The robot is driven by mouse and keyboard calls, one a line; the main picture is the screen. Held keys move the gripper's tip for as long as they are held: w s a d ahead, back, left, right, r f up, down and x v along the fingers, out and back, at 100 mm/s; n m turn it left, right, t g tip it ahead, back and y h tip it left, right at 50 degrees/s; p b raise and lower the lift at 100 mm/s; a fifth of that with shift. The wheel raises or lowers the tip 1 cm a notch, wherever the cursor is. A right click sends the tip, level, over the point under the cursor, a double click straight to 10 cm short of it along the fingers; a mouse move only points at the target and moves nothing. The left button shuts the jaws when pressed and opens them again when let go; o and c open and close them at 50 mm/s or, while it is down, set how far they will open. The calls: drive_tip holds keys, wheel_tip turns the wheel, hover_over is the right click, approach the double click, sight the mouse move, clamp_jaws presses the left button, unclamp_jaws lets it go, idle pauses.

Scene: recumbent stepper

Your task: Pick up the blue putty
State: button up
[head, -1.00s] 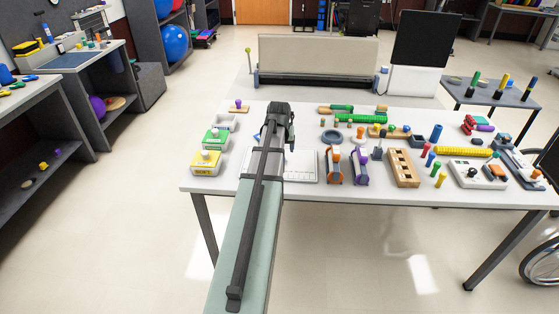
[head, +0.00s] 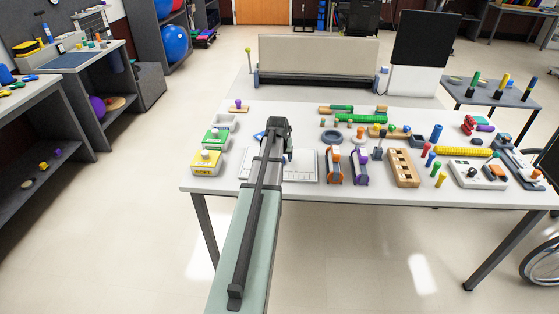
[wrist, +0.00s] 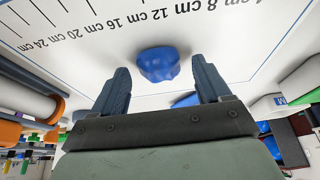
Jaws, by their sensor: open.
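The blue putty (wrist: 158,64) is a small rounded lump lying on a white board marked with a centimetre scale (wrist: 100,60). In the wrist view it sits a little beyond and between my open fingertips, touching neither. My gripper (wrist: 159,72) is empty, its two dark fingers spread apart. In the head view my gripper (head: 287,155) is low over the board (head: 305,167), and my arm hides the putty there. A second blue patch (wrist: 186,100) shows partly behind the right finger in the wrist view.
A yellow box (head: 206,163) and a green box (head: 215,139) stand left of the board. A wooden block with holes (head: 402,168) is further right. The table front is clear.

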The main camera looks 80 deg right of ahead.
drive_tip(key=shift+c, duration=0.4)
drive_tip(key=c, duration=1.1)
drive_tip(key=shift+r, duration=0.15)
